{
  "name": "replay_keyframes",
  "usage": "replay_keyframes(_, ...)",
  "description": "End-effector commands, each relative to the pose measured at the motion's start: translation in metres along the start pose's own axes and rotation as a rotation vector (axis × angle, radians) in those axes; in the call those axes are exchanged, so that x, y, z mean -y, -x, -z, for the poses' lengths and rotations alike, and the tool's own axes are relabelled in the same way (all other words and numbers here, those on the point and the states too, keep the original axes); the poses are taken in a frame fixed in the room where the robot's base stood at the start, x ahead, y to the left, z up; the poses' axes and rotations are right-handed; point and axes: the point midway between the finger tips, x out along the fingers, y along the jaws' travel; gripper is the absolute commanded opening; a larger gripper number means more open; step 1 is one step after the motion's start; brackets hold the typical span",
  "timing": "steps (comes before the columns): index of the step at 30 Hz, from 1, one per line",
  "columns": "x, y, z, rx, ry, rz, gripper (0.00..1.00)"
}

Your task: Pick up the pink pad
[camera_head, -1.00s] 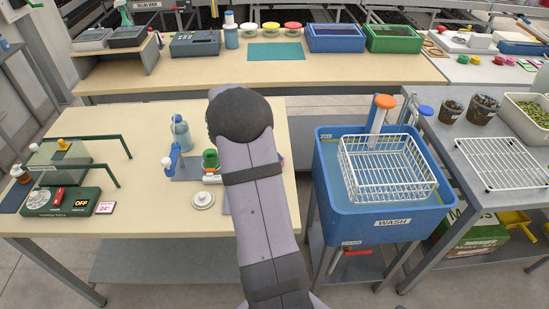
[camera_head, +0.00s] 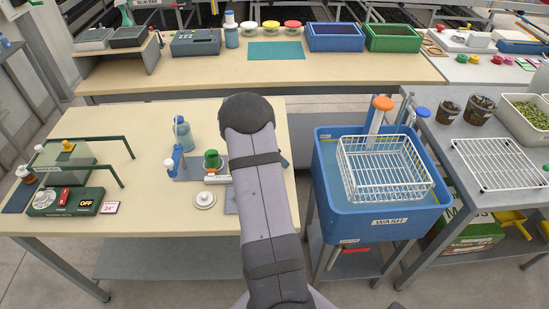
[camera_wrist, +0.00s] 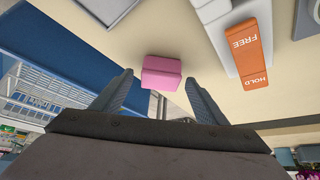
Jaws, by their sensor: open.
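The pink pad (camera_wrist: 161,74) is a small pink block on the pale bench top in the wrist view. My gripper (camera_wrist: 160,80) is open, with one dark finger on each side of the pad as seen in the picture. The pad shows just beyond and between the fingertips, with nothing held. I cannot tell the exact distance from the fingertips to the pad. In the head view my own arm hides the gripper, and I do not see the pad there.
A white device with an orange FREE/HOLD label (camera_wrist: 248,52) lies close right of the pad. The blue wash tub (camera_head: 388,225) is right.

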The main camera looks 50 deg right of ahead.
Motion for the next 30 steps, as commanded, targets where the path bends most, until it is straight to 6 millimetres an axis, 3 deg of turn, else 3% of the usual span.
replay_keyframes(6,-0.0001,-0.012,-0.0004,0.0,0.0,0.0,0.67)
replay_keyframes(13,0.0001,-0.0127,-0.0005,0.0,0.0,0.001,0.67)
replay_keyframes(18,0.0001,-0.0125,-0.0004,0.0,0.0,0.001,0.27)
replay_keyframes(19,0.0001,-0.0125,-0.0004,0.0,0.0,0.001,0.23)
replay_keyframes(30,0.0003,-0.0107,0.001,-0.001,-0.001,0.001,0.2)
